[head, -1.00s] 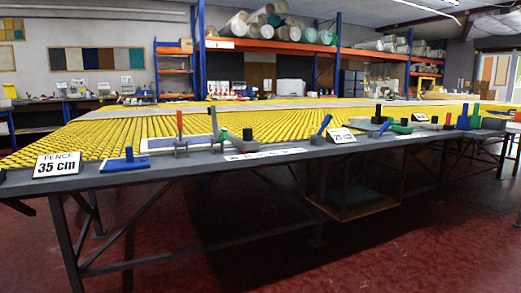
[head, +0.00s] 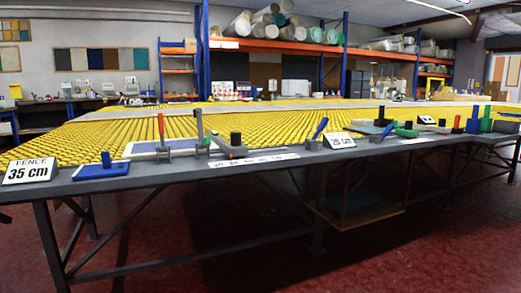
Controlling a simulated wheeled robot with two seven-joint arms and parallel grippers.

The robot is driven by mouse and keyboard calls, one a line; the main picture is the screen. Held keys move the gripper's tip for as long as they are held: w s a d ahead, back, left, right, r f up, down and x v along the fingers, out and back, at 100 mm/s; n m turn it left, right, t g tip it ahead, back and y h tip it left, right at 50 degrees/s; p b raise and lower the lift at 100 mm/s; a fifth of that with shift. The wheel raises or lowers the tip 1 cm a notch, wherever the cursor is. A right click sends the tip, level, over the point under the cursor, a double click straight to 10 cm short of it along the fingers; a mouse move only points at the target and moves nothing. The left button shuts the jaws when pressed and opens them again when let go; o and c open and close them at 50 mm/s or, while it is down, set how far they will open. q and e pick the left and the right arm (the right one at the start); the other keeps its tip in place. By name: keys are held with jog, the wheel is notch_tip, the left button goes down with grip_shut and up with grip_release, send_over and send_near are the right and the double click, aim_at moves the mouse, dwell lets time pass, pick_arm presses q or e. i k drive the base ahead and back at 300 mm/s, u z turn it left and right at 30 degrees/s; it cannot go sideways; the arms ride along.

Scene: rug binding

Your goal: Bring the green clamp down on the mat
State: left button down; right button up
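Two green pieces stand towards the right of the long bench. One is a low green piece (head: 405,132) lying near a grey block, and it looks like a clamp lever. The other is an upright green piece (head: 486,119) beside a blue one. At this size I cannot tell which is the green clamp or whether either is down. A pale mat with a blue panel (head: 146,149) lies at the left of the bench, beside a red-handled clamp (head: 161,127) and a grey-handled clamp (head: 200,128). Neither of my grippers is in view.
The dark bench edge (head: 120,183) runs across the view, with yellow rollers (head: 100,135) behind it. A "FENCE 35 cm" sign (head: 30,171) and a blue block (head: 101,170) stand at left. A 25 cm sign (head: 339,141) stands mid-bench. Red floor in front is clear.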

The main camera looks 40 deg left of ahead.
aim_at(204, 142)
jog(key=u, duration=0.2)
jog(key=i, duration=0.95)
jog(key=u, duration=0.85)
